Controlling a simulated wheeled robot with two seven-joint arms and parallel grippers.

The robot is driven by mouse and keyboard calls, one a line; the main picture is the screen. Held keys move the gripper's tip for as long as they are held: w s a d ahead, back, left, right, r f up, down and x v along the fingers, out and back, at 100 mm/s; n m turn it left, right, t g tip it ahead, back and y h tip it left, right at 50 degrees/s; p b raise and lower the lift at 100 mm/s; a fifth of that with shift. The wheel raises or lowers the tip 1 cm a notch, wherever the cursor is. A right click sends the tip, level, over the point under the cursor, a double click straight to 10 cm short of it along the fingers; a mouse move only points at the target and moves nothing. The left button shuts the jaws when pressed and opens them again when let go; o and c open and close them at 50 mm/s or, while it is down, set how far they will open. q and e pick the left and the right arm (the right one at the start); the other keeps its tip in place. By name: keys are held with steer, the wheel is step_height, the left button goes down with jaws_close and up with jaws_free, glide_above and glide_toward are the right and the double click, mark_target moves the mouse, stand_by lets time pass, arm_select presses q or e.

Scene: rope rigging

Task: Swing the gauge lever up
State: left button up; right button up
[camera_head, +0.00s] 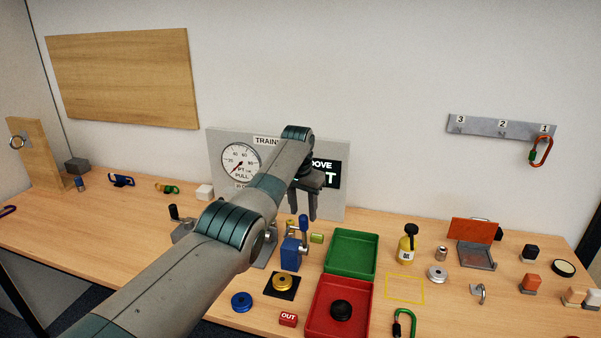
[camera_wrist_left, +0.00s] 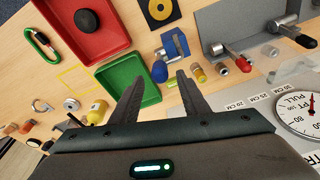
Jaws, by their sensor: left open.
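The gauge board (camera_head: 216,170) stands at the back of the table with a round dial (camera_head: 241,162); the dial also shows in the left wrist view (camera_wrist_left: 302,112). A blue block (camera_head: 290,262) carries a lever with a blue knob (camera_head: 303,221), which points up. In the left wrist view, the blue knob (camera_wrist_left: 160,72) is just beyond the fingertips. Which lever is the gauge lever I cannot tell. My left gripper (camera_head: 303,213) is open, empty and points down before the board. My right gripper is not in view.
A green tray (camera_head: 351,233) and a red tray (camera_head: 318,325) lie right of the blue block. A yellow-green cylinder (camera_head: 317,238) is close beside it. A yellow bottle (camera_head: 406,247) stands farther right. My left arm hides part of the grey plate and board.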

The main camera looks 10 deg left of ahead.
arm_select(q)
step_height(320, 180, up, 13)
steer(key=s+b, duration=0.2)
steer(key=b, duration=0.3)
steer(key=shift+s+r, duration=0.2)
steer(key=shift+a, duration=0.1)
